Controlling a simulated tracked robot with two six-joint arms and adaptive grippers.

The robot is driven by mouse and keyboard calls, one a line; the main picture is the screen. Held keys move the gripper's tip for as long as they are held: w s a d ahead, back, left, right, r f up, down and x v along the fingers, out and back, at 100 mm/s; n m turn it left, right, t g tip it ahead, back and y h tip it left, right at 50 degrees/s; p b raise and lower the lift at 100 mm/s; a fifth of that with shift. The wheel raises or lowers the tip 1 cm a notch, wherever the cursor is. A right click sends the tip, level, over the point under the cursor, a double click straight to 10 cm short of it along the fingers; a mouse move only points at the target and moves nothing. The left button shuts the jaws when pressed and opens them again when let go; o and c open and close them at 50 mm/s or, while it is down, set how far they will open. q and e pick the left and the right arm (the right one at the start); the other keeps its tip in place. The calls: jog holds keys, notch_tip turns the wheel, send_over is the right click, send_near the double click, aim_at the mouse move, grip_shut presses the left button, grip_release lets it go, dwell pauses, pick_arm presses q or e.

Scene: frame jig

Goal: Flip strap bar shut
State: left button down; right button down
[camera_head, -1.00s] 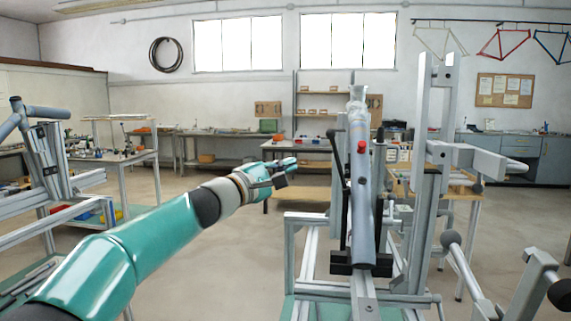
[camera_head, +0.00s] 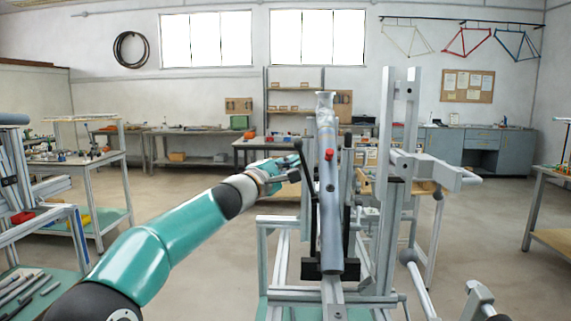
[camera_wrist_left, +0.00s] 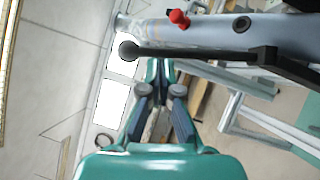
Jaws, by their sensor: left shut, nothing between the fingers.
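The strap bar, seemingly the black bar with a ball knob (camera_head: 306,180), stands upright just left of a grey-blue tube (camera_head: 329,215) with a red knob on the jig. In the left wrist view the black bar (camera_wrist_left: 200,53) runs across the upper part, its ball end toward the left. My left gripper (camera_head: 294,168) is shut and empty, just left of the bar near its top. In the left wrist view its fingers (camera_wrist_left: 161,91) lie below the ball end. I cannot tell whether they touch the bar. My right gripper is not in view.
The jig's grey upright posts (camera_head: 390,190) stand right of the tube, with a side arm (camera_head: 440,172). A second metal frame (camera_head: 40,215) stands at the left. Workbenches line the back wall. The floor (camera_head: 205,270) between the left frame and the jig is clear.

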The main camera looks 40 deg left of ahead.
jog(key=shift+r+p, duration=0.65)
